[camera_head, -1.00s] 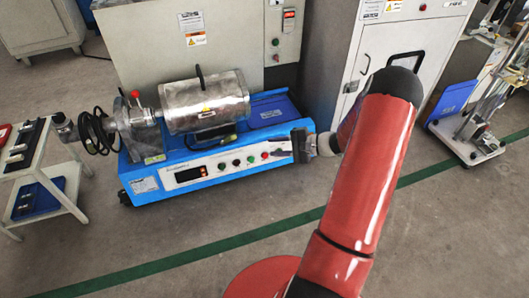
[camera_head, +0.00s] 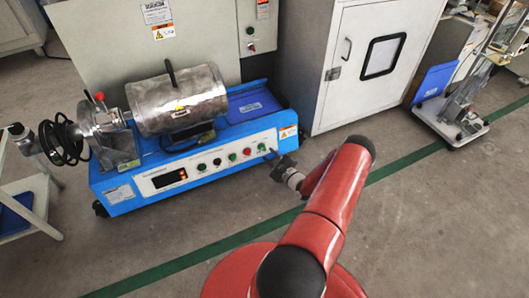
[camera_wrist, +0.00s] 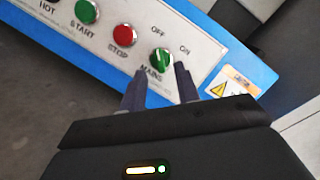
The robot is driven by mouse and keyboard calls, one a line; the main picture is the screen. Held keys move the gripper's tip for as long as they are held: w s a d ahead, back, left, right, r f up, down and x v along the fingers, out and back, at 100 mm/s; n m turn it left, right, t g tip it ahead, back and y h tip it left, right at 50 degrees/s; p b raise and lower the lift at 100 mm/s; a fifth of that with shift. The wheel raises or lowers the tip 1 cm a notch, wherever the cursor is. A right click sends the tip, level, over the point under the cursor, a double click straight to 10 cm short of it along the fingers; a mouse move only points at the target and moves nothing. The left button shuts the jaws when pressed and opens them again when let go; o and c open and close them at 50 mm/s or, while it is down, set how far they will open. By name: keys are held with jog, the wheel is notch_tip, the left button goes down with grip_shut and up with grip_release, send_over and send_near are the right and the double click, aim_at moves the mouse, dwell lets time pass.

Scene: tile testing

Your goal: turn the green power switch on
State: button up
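The green power switch (camera_wrist: 161,59) is a round knob labelled MAINS, with OFF and ON printed above it, in the wrist view. In the head view, the green switch (camera_head: 262,147) is at the right end of the blue machine's front panel. My gripper (camera_wrist: 160,69) is open, with its two dark fingertips on either side of the knob and the knob showing between them. Whether the fingers touch the knob cannot be told. In the head view, my gripper (camera_head: 271,153) is right at the panel's right end and its fingers are hard to make out.
A red STOP button (camera_wrist: 124,35) and a green START button (camera_wrist: 86,11) are left of the switch. The blue machine (camera_head: 120,205) carries a metal drum (camera_head: 180,100). A white cabinet (camera_head: 345,100) stands behind right. Floor in front is open.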

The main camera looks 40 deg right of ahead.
aim_at(264, 149)
jog(key=shift+w, duration=1.85)
grip_shut()
